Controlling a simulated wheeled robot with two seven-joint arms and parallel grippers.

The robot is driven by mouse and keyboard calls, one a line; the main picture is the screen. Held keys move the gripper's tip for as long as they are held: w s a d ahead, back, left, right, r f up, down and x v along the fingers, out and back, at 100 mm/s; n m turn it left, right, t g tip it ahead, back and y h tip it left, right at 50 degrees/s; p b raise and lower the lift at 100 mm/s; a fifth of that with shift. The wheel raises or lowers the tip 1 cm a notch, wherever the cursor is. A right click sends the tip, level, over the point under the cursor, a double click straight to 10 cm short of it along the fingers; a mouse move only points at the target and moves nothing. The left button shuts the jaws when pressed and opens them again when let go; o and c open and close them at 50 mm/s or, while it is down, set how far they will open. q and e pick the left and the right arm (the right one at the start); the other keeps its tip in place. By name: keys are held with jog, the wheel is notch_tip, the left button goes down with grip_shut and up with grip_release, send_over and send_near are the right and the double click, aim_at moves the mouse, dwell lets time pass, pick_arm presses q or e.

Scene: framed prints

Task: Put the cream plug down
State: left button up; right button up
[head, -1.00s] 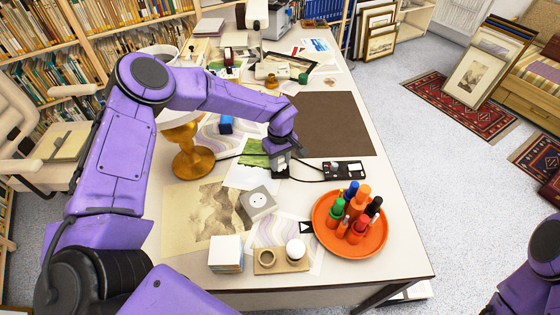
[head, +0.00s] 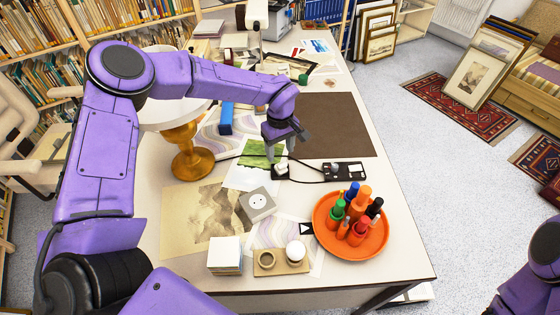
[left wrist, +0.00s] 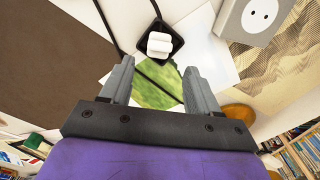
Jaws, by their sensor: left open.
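The cream plug (head: 282,168) rests on a small black square block at the end of a black cable, beside the green picture. It shows in the left wrist view (left wrist: 159,44) as a pale block inside the black square; I cannot tell whether it is plugged in. My left gripper (head: 284,148) is open and empty just above and behind the plug. In the left wrist view its two fingers (left wrist: 158,78) are spread, with the plug beyond their tips and clear of them. My right gripper is out of view.
A grey box with a socket face (head: 257,202) lies in front of the plug. A black strip (head: 345,171) is to the right, and an orange tray (head: 374,242) holds several bottles. A brass-coloured stand (head: 192,160) is to the left. The brown mat (head: 335,125) is clear.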

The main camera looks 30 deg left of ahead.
pick_arm(q)
notch_tip(320, 180, up, 5)
jog(key=shift+r, duration=0.1)
dwell(0.4)
